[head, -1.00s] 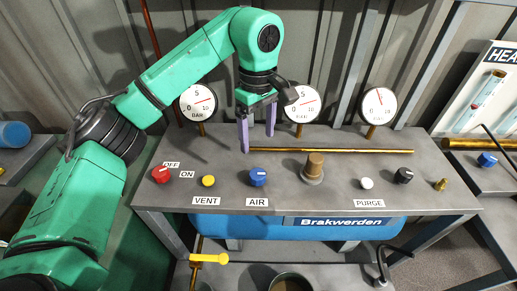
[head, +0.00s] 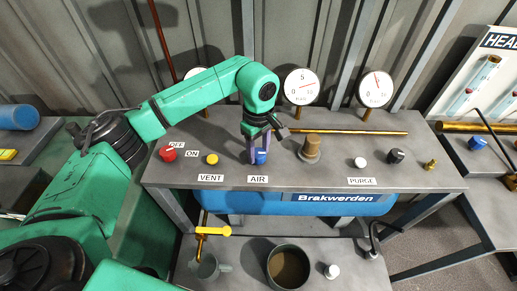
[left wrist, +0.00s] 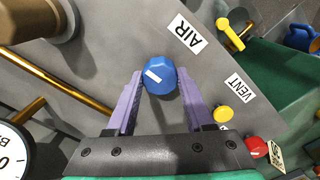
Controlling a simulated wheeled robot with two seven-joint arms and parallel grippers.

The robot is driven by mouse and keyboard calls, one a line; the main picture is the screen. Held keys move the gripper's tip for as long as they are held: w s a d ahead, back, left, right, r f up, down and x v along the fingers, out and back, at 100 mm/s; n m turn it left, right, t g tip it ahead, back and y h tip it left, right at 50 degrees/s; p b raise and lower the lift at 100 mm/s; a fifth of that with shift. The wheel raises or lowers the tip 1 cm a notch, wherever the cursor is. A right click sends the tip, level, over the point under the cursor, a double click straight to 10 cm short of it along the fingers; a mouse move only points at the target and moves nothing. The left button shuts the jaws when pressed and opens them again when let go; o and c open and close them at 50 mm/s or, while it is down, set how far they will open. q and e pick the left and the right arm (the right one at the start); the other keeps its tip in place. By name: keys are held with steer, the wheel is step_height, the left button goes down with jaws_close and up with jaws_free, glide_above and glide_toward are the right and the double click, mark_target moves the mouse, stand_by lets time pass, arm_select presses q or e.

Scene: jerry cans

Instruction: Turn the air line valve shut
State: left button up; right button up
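The blue valve knob (head: 261,157) stands on the grey bench top behind the AIR label (head: 257,179). It also shows in the left wrist view (left wrist: 160,77), with a short white mark slanting across its top. My left gripper (head: 259,150) points down at the knob. Its two purple fingers stand one on each side of the knob, with a narrow gap seeming to show beside it, so the gripper looks open around it. The fingers partly hide the knob in the head view. My right gripper is not in view.
A yellow button (head: 212,159) and a red knob (head: 168,153) stand to the left. A brown plug (head: 311,147) stands close on the right, and a brass pipe (head: 360,132) runs behind it. White PURGE (head: 360,163) and black knobs (head: 396,156) are further right. Gauges (head: 300,86) rise behind.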

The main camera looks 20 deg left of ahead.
arm_select(q)
jaws_close()
steer(key=shift+f+n+b, duration=0.1)
steer(key=shift+n+b, duration=0.8)
steer(key=shift+n, duration=0.5)
steer(key=n+b, duration=0.2)
steer(key=n, duration=0.2)
steer(key=shift+w, duration=0.1)
steer(key=n+b, duration=0.1)
steer(key=n, duration=0.4)
steer(key=shift+n+b, duration=0.3)
steer(key=shift+n, duration=0.1)
steer(key=n+b, duration=0.1)
steer(key=n, duration=0.4)
steer(key=shift+r, duration=0.2)
steer(key=shift+n, duration=0.3)
